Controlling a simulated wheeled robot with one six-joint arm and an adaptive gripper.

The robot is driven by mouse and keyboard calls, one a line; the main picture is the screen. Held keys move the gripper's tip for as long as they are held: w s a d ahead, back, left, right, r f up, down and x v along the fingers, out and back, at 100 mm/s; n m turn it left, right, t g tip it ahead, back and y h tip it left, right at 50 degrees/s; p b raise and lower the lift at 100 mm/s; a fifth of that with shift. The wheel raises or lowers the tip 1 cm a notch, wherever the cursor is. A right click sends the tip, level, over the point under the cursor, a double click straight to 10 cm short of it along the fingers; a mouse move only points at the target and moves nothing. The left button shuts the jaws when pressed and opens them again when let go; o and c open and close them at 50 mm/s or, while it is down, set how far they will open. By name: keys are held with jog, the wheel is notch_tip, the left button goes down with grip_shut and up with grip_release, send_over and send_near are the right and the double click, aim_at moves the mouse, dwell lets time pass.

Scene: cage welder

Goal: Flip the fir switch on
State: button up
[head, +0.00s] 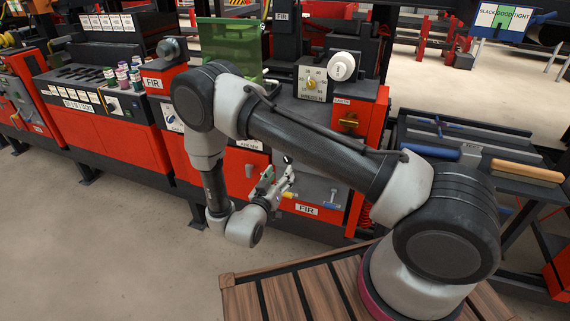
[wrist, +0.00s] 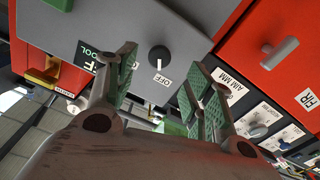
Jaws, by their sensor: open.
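In the wrist view, a round black switch knob (wrist: 160,57) with a white pointer mark sits on a grey panel (wrist: 205,32). An OFF label lies beside the knob, and the white mark points toward it. My gripper (wrist: 161,72) is open, its green-padded fingers on either side of the knob in the picture. I cannot tell how far the fingertips are from the panel. A FIR label (wrist: 307,98) is on the red part at the right.
A grey handle (wrist: 278,53) sticks out from the red panel in the wrist view. A yellow-brass part (wrist: 42,75) is at the left. In the head view, a bench with blue and wooden handles (head: 528,171) stands right. Grey floor (head: 95,235) is clear at left.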

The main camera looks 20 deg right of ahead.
jog(key=x, duration=0.7)
jog(key=c, duration=1)
jog(key=shift+m, duration=0.3)
jog(key=m, duration=1.1)
jog(key=shift+w+a, duration=0.1)
jog(key=shift+m, duration=0.3)
